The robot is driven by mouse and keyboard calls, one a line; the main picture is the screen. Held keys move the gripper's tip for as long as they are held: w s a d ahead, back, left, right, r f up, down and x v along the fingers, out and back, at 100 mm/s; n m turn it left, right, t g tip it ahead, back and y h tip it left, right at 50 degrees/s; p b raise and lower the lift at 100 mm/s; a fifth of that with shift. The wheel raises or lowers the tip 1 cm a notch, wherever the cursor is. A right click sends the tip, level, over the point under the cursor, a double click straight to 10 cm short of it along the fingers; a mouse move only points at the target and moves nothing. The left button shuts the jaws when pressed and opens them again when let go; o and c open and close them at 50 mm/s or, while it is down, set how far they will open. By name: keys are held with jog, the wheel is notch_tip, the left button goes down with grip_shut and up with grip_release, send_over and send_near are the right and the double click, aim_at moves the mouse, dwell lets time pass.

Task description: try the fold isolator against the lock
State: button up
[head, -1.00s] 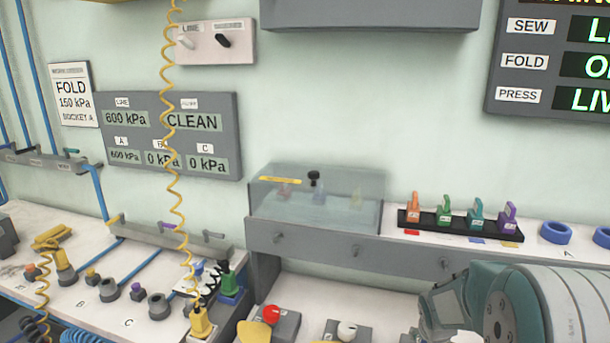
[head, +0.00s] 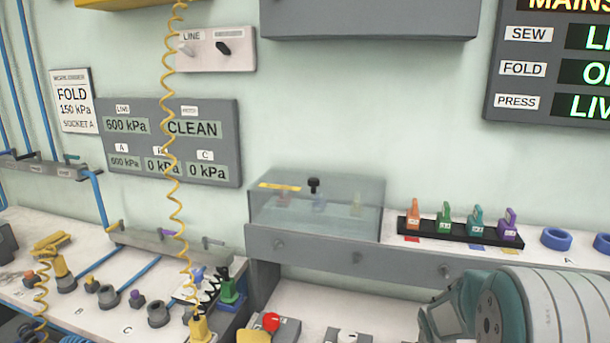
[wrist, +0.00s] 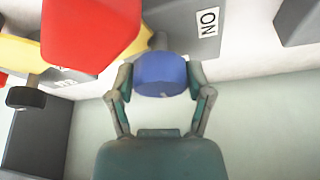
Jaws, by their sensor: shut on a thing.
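In the wrist view my gripper (wrist: 158,88) has its two fingers closed on either side of a blue knob (wrist: 161,74). A grey stem shows behind the knob, by a grey box with an ON label (wrist: 207,22). A large red block (wrist: 88,40) and a yellow part (wrist: 65,52) lie close on the left of the knob; whether these are the lock I cannot tell. In the head view the fingers and the blue knob are out of sight. A red knob (head: 271,322) and a white knob (head: 347,338) show on grey boxes at the bottom.
A clear lidded case (head: 316,207) stands on the shelf. A black rack (head: 460,232) holds orange, green, teal and purple lock-shaped pieces, with blue rings (head: 557,238) to its right. A coiled yellow hose (head: 172,130) hangs at left. The wall board (head: 550,65) reads SEW, FOLD, PRESS.

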jog(key=shift+a+m+g+h, duration=0.1)
jog(key=shift+m+g+h, duration=0.3)
jog(key=shift+m, duration=1.2)
dwell(0.5)
jog(key=o, duration=1.2)
jog(key=shift+r, duration=2.45)
jog(key=shift+n+t+y, duration=0.4)
jog(key=shift+n, duration=1.2)
